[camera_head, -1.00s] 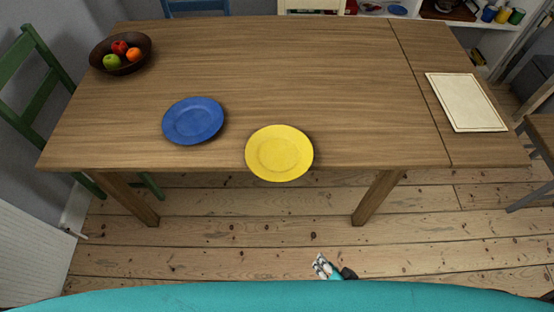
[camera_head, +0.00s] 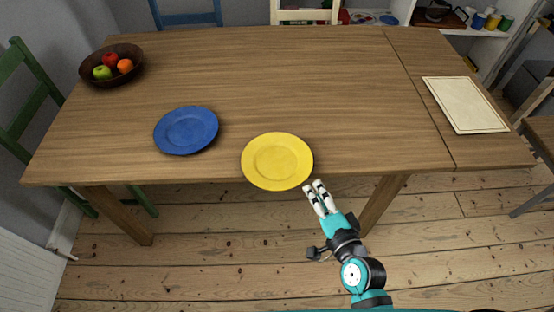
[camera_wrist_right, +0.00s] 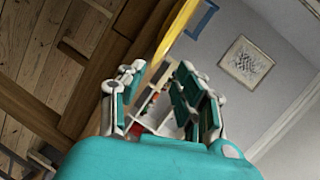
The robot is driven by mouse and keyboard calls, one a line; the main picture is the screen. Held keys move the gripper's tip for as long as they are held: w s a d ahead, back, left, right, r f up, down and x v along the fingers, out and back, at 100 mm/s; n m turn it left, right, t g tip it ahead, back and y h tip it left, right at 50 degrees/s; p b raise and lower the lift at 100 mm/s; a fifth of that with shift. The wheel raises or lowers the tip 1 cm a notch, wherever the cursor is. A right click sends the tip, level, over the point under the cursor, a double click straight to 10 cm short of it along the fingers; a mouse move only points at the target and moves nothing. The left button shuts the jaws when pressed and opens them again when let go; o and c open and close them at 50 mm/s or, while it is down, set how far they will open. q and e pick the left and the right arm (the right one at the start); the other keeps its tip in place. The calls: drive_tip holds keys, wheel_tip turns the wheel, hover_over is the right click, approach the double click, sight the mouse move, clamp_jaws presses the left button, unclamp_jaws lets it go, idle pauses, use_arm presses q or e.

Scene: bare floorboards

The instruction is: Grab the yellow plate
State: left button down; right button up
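The yellow plate (camera_head: 277,161) lies at the front edge of the wooden table, its near rim slightly over the edge. In the right wrist view the yellow plate (camera_wrist_right: 176,32) shows edge-on as a thin yellow strip ahead of the finger gap. My right gripper (camera_head: 318,190) is just off the plate's near right rim, in front of the table edge. In the right wrist view its fingers (camera_wrist_right: 158,88) are spread apart with nothing held between them. Whether a fingertip touches the plate, I cannot tell. My left gripper is in neither view.
A blue plate (camera_head: 186,130) lies left of the yellow plate. A dark fruit bowl (camera_head: 95,78) stands at the table's far left, and a cream board (camera_head: 464,105) lies at the right. The table's (camera_head: 300,75) middle and back are clear. A green chair (camera_head: 38,68) stands at the left.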

drive_tip(key=x, duration=0.8)
drive_tip(key=shift+f, duration=0.2)
drive_tip(key=shift+s, duration=0.15)
clamp_jaws()
drive_tip(key=shift+r, duration=0.1)
